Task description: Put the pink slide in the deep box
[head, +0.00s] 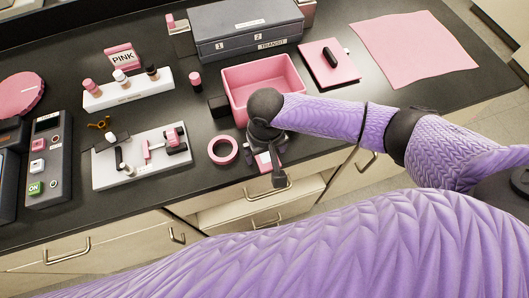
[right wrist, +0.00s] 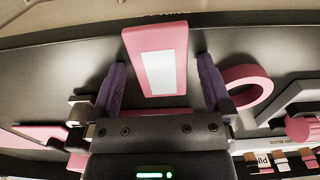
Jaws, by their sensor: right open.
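The pink slide (head: 265,158), a flat pink plate with a white middle, lies by the counter's front edge. My right gripper partly hides it in the head view. In the right wrist view the slide (right wrist: 153,62) shows whole-length between the two purple fingers, with a gap on each side. My right gripper (head: 268,160) is open above it, pointing down; its fingers (right wrist: 160,82) also show in the right wrist view. The deep box (head: 292,74), pink and open-topped, stands just behind the gripper; my arm hides its front corner. My left gripper is not in view.
A pink tape ring (head: 223,150) lies left of the slide. A small black block (head: 218,106) stands at the box's left side. A white fixture tray (head: 112,172) with pink and black parts is further left. A pink board (head: 340,70) and pink cloth (head: 410,48) lie right of the box.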

